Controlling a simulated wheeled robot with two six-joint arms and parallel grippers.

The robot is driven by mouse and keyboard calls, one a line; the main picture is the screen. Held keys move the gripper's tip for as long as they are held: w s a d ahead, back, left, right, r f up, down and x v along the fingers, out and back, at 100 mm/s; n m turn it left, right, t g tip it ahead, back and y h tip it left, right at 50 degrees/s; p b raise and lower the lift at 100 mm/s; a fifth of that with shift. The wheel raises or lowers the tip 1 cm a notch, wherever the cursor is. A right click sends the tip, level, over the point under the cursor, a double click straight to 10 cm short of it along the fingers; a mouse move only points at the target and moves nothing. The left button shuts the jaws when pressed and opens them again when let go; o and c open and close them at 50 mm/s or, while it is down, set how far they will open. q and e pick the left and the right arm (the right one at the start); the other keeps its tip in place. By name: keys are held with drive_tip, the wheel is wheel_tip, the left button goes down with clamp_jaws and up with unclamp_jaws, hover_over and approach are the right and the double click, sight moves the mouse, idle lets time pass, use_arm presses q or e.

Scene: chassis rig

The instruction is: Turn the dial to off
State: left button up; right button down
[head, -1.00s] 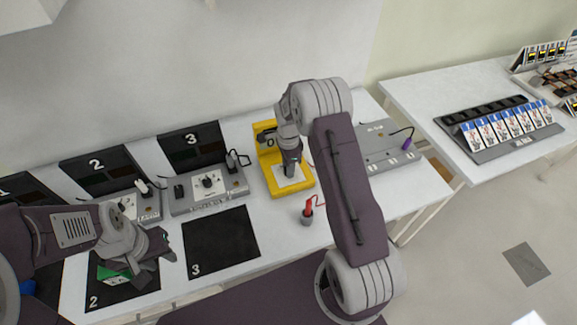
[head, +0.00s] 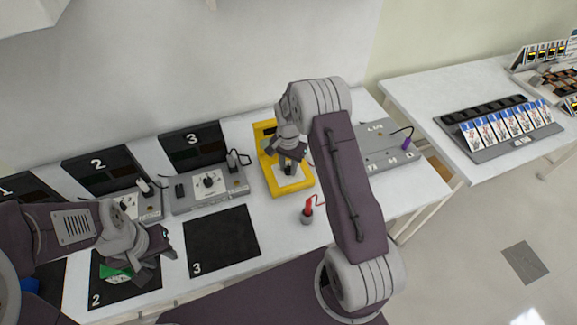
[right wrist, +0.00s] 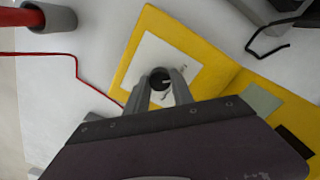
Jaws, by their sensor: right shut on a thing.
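The dial is a small dark round knob (right wrist: 160,79) on the white plate of a yellow device. In the right wrist view a short pale mark shows on it. My right gripper (right wrist: 161,84) has one finger on each side of the knob and is shut on it. In the head view my right gripper (head: 289,168) points down over the yellow device (head: 304,188) and partly hides the plate and back panel. Lettering by the knob is too small to read. My left gripper (head: 157,264) is open above mat 2, beside a green piece (head: 114,271).
Black mat 3 (head: 222,240) is empty.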

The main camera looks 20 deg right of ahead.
sight(288, 168)
drive_tip(key=shift+n, duration=0.3)
drive_tip(key=c, duration=1.1)
unclamp_jaws()
drive_tip(key=shift+a, duration=0.1)
wheel_tip(288, 168, up, 9)
drive_tip(key=b, duration=0.1)
